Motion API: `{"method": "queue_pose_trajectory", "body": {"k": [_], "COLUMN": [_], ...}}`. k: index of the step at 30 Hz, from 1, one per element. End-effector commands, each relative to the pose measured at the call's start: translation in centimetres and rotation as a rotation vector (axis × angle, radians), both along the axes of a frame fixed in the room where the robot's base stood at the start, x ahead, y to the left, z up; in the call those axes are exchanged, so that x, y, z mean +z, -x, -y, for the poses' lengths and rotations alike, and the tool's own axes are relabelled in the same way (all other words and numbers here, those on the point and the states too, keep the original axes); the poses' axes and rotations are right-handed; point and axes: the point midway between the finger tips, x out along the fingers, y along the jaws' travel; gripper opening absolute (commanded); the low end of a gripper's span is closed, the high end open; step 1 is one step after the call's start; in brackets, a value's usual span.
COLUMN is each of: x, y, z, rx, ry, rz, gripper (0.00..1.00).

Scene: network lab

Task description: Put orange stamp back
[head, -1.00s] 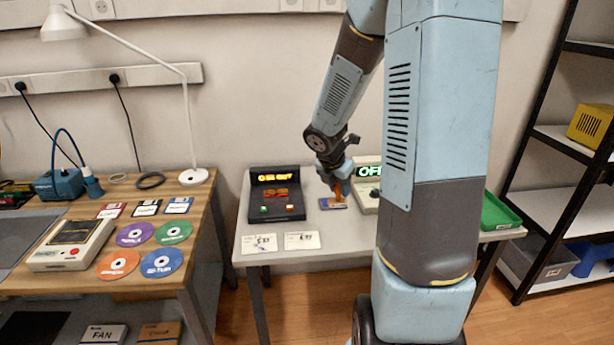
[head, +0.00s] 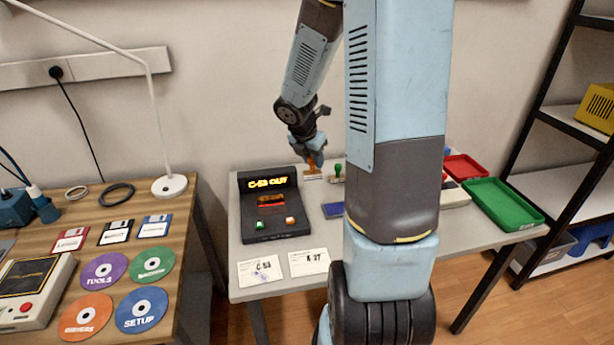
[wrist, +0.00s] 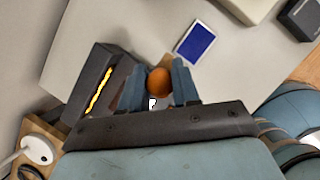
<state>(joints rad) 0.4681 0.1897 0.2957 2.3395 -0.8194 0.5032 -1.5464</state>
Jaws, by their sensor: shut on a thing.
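My gripper (head: 315,152) is shut on the orange stamp (head: 313,164) near the back of the grey table, right of the dark terminal. The stamp is upright, handle up, its pale base close to the tabletop; I cannot tell whether it touches. In the wrist view the stamp's round orange top (wrist: 160,82) shows between my two fingers (wrist: 158,90). A green-handled stamp (head: 337,171) stands just to its right. A blue ink pad (head: 333,210) lies nearer the front, partly hidden by my arm; it also shows in the wrist view (wrist: 195,44).
The dark terminal (head: 272,211) reads "C-53 OUT". Two white cards, one marked C-53 (head: 265,272) and one K-27 (head: 315,262), lie at the front edge. Green (head: 505,203) and red (head: 463,167) trays are at right. A wooden desk with disks stands left.

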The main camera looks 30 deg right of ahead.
Motion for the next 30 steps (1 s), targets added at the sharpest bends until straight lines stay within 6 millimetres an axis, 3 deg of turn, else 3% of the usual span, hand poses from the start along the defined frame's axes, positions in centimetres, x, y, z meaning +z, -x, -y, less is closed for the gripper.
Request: {"method": "queue_pose_trajectory", "body": {"k": [15,22,30], "x": [-4.3,-7.5,-9.1], "y": [-7.9,-10.2,-11.4], "z": [3.5,4.6,5.3], "rx": [0.009,0.010,0.010], "ry": [-0.002,-0.001,-0.001], "rz": [-0.002,-0.002,0.001], "gripper": [0.11,0.11,0.11]}}
